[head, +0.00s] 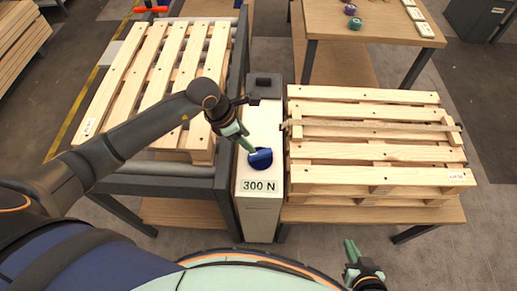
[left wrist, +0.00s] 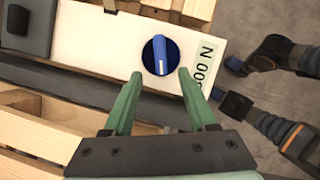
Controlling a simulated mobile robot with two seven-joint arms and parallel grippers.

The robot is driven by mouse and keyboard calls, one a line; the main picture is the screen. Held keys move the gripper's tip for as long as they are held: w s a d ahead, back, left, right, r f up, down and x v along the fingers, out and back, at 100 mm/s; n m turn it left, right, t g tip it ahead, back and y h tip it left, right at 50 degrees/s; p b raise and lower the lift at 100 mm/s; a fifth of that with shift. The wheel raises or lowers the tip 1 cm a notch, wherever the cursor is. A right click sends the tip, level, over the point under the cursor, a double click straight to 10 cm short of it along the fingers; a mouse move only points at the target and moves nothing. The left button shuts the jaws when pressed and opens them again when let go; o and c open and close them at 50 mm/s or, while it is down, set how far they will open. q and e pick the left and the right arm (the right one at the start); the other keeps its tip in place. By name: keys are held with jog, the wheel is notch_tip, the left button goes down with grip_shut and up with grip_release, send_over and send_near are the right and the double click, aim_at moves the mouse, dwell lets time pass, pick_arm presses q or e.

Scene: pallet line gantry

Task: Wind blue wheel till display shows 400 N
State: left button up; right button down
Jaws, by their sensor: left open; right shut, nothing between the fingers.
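The blue wheel (head: 260,158) sits on top of a narrow white cabinet (head: 258,220); in the left wrist view the blue wheel (left wrist: 161,52) shows a raised grip bar with a pale mark at one end. The display (head: 260,186) in front of it reads 300 N. My right gripper (head: 349,250) is shut and empty, at the lower right.
Wooden pallets stand left (head: 150,80) and right (head: 370,130) of the cabinet, with a strap (head: 375,126) across the right one. A black box (head: 263,85) is at the cabinet's far end. A table (head: 375,25) with small items stands behind.

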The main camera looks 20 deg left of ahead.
aim_at(260, 152)
pick_arm(q)
jog(key=x, duration=0.8)
jog(key=shift+w+d+f, duration=0.1)
jog(key=shift+d+f, duration=0.05)
jog(key=shift+f, duration=0.2)
jog(key=shift+c, duration=0.4)
grip_shut()
